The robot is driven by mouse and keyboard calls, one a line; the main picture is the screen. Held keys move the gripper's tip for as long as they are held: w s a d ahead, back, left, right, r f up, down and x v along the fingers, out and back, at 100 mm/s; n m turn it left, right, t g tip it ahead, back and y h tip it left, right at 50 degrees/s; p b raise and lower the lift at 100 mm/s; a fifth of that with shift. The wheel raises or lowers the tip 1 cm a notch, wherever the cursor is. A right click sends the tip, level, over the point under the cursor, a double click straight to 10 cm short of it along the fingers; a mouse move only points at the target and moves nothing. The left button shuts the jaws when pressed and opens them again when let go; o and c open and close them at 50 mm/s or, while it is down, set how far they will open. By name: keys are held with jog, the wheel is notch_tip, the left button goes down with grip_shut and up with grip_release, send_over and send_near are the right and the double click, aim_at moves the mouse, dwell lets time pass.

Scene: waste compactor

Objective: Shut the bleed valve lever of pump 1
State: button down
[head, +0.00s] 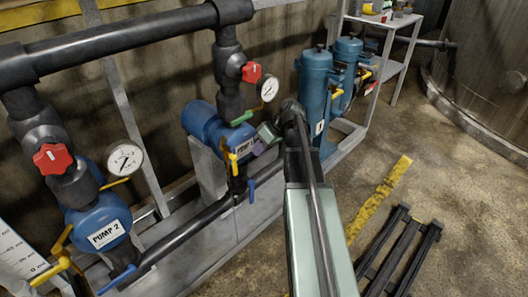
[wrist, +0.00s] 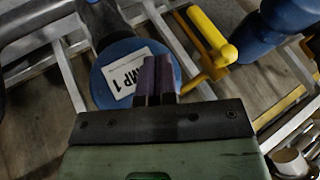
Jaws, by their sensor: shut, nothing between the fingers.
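Pump 1 is the blue pump (head: 207,122) at the centre of the head view, its white label partly hidden by my gripper. Near it are a green lever (head: 242,118) below the gauge, a yellow lever (head: 233,163) and a blue lever (head: 251,189) lower down. I cannot tell which is the bleed valve lever. My gripper (head: 259,148) is at the pump's front face, just right of the yellow lever. In the wrist view its purple fingers (wrist: 154,76) are shut and empty, overlapping the label (wrist: 125,77). Whether they touch anything cannot be told.
Pump 2 (head: 98,218) stands at left with its own gauge and levers. A red valve handle (head: 251,72) and gauge (head: 268,89) sit above pump 1. Blue canisters (head: 315,85) stand behind. The wrist view shows a large yellow handle (wrist: 208,37) at right.

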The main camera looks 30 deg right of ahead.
jog(key=a+f+b, duration=0.2)
jog(key=a+f, duration=0.1)
jog(key=a, duration=0.3)
jog(key=shift+w+f, duration=0.2)
jog(key=shift+f, duration=0.05)
